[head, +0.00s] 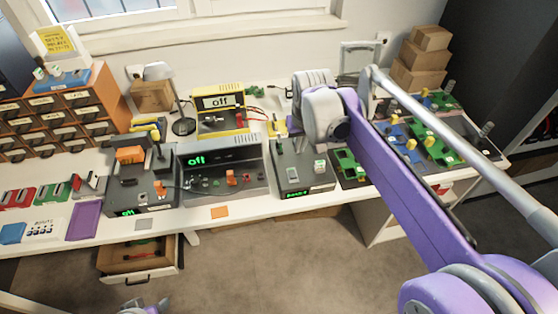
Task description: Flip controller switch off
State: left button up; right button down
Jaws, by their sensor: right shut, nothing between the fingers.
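A dark controller box (304,172) stands on the workbench near the middle, with a small lit green display on its front edge and a pale green-topped switch on its right side. I cannot tell the switch's position. My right gripper (294,124) is shut and empty, above the back of this box and partly hidden by my wrist. A grey unit (222,168) to the left shows "off" in green. A dark box with an orange part (143,184) also has a green display. Part of my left gripper (146,307) shows at the bottom edge; its jaws are unclear.
A yellow meter (220,112) reading "off" and a desk lamp (182,126) stand behind. Green circuit boards (428,142) lie to the right, partly behind my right arm. An open drawer (138,260) juts out below the bench.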

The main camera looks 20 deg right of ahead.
aim_at(293, 175)
jog(key=shift+w, duration=0.3)
jog(key=shift+s, duration=0.1)
jog(key=x, duration=0.8)
jog(key=s+b+x, duration=0.1)
jog(key=x, duration=0.3)
jog(key=shift+w+a+f, duration=0.1)
jog(key=shift+a+f, duration=0.05)
jog(key=shift+f, duration=0.85)
